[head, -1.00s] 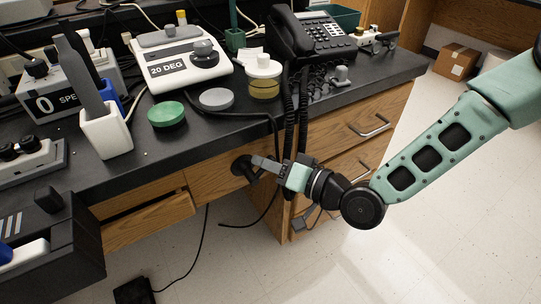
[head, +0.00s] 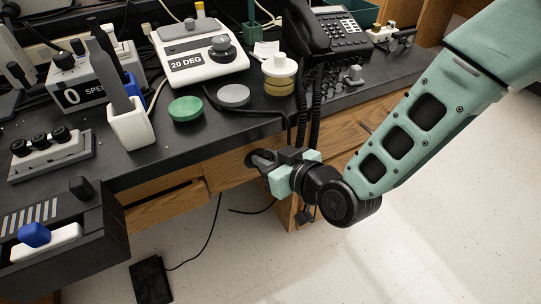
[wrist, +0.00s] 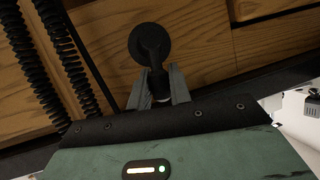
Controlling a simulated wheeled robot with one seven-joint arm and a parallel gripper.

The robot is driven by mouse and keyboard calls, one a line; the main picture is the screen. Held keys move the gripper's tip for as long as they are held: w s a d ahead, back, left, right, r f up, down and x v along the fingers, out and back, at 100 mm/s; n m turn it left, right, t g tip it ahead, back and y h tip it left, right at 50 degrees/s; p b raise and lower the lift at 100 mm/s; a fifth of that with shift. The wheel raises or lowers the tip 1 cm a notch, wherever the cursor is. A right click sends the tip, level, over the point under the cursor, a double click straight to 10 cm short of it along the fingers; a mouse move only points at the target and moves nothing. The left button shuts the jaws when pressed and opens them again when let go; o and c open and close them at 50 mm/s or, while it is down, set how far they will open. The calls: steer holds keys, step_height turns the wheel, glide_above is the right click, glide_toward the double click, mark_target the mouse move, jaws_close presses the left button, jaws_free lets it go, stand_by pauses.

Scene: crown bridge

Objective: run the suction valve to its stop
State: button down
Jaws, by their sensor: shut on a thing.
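The suction valve (head: 262,158) is a black round knob-like fitting on the wooden front under the bench top. In the wrist view its round black disc (wrist: 150,40) stands against the wood, with a dark stem reaching down from it. My gripper (head: 279,160) is at the valve from the right. In the wrist view my grey fingers (wrist: 158,88) are shut on the stem of the valve, one on each side. The tip of the stem is hidden between the fingers and my gripper body. The valve's stop cannot be made out.
Black coiled cords (head: 317,105) hang down over the bench edge close by my gripper and show at left in the wrist view (wrist: 68,55). A slightly open drawer (head: 165,207) is to the left.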

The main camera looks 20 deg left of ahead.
steer(key=shift+s+f, duration=0.1)
stand_by(0.3)
steer(key=c, duration=1.3)
jaws_free()
steer(key=p+v, duration=1.3)
steer(key=v, duration=0.4)
steer(key=shift+s+r+p, duration=0.2)
steer(key=shift+s+p, duration=0.05)
steer(key=shift+p, duration=0.1)
